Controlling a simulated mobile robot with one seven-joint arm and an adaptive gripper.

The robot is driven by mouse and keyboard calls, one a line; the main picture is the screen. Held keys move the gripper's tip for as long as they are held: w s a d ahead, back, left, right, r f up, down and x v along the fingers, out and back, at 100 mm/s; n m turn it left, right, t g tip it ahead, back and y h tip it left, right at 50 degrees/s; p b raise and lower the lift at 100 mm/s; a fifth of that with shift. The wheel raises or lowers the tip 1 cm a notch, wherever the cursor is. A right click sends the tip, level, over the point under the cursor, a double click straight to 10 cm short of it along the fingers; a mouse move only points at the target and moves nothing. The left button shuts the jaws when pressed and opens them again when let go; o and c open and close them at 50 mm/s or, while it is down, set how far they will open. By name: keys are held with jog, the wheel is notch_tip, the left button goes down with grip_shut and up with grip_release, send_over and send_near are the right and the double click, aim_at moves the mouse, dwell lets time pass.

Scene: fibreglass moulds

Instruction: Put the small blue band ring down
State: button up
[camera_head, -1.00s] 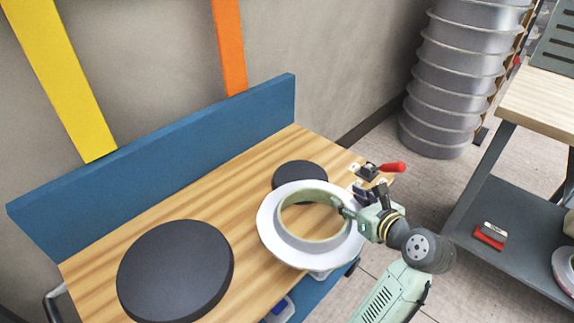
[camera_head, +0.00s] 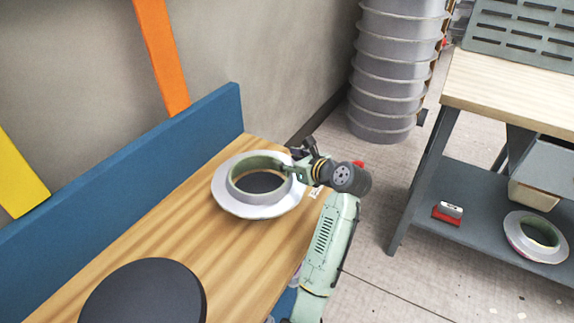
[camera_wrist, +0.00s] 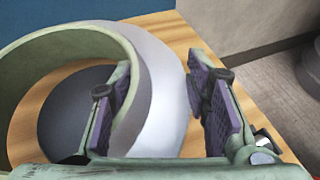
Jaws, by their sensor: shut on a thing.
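A flanged ring (camera_head: 228,198) with a white-grey outside and a pale green inner wall is at the far end of the wooden bench top; I see no blue band on it. A small black disc (camera_head: 262,183) shows through its hole. My gripper (camera_head: 292,172) is shut on the ring's right side. In the wrist view, one finger of my gripper (camera_wrist: 160,100) is inside the ring (camera_wrist: 158,75) and the other is outside. The ring looks about level. I cannot tell whether it touches the disc or hangs just above it.
A large black disc (camera_head: 145,295) lies on the near part of the bench top (camera_head: 190,235). A blue back board (camera_head: 120,200) runs along the wall side. A shelf unit (camera_head: 470,200) at right holds another ring (camera_head: 515,232). A grey ribbed stack (camera_head: 392,80) stands behind.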

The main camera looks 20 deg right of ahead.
jog(key=shift+w+d, duration=0.15)
jog(key=shift+w, duration=0.7)
jog(key=shift+f, duration=1.75)
jog(key=o, duration=1.5)
jog(key=shift+f, duration=0.15)
jog(key=v, duration=1.2)
